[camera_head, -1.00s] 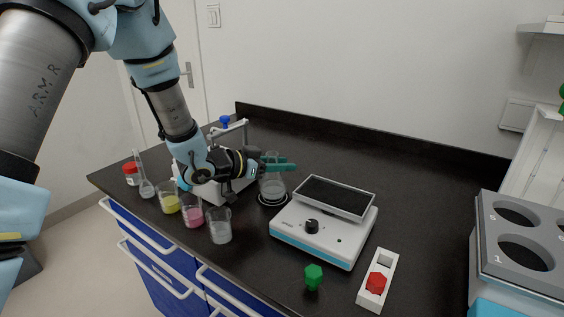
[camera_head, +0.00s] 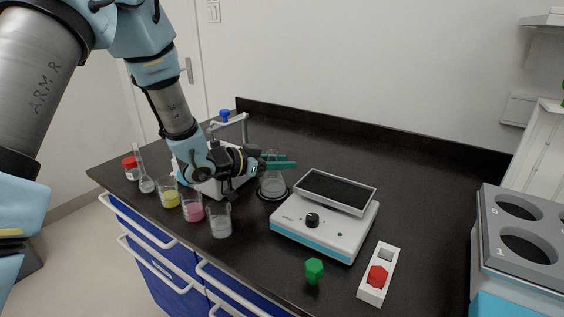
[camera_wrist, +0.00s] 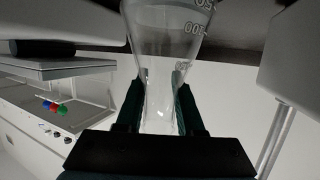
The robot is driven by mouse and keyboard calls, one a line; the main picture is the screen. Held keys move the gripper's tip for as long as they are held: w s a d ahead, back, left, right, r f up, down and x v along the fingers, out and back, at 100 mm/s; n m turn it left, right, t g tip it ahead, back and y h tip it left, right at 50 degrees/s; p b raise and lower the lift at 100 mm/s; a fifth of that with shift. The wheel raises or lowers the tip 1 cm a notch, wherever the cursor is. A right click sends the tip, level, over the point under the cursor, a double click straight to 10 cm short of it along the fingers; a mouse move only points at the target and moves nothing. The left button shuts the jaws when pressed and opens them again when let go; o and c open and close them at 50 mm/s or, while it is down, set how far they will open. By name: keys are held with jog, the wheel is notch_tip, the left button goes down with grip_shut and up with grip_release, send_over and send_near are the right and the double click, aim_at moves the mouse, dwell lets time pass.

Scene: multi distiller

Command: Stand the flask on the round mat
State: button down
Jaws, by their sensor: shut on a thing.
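The clear glass flask (camera_head: 271,188) is upright at the round mat (camera_head: 286,196), a dark disc with a pale ring on the black bench. Its base lies within the mat's outline; whether it fully touches the mat I cannot tell. My gripper (camera_head: 277,163) is shut on the flask's neck from the left, with its dark green fingers on either side. In the wrist view the flask (camera_wrist: 165,45) shows between the two fingers (camera_wrist: 160,108), with white graduation marks on its body.
A white device with a black tilted top (camera_head: 335,191) stands close right of the mat. Clear (camera_head: 220,222), pink (camera_head: 192,209) and yellow (camera_head: 170,197) beakers stand at front left. A green hexagonal piece (camera_head: 314,270) and a white block with a red knob (camera_head: 376,279) lie in front. The back right bench is clear.

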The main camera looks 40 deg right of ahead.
jog(key=shift+c, duration=2.2)
grip_release()
notch_tip(320, 180, up, 10)
jog(key=b, duration=0.1)
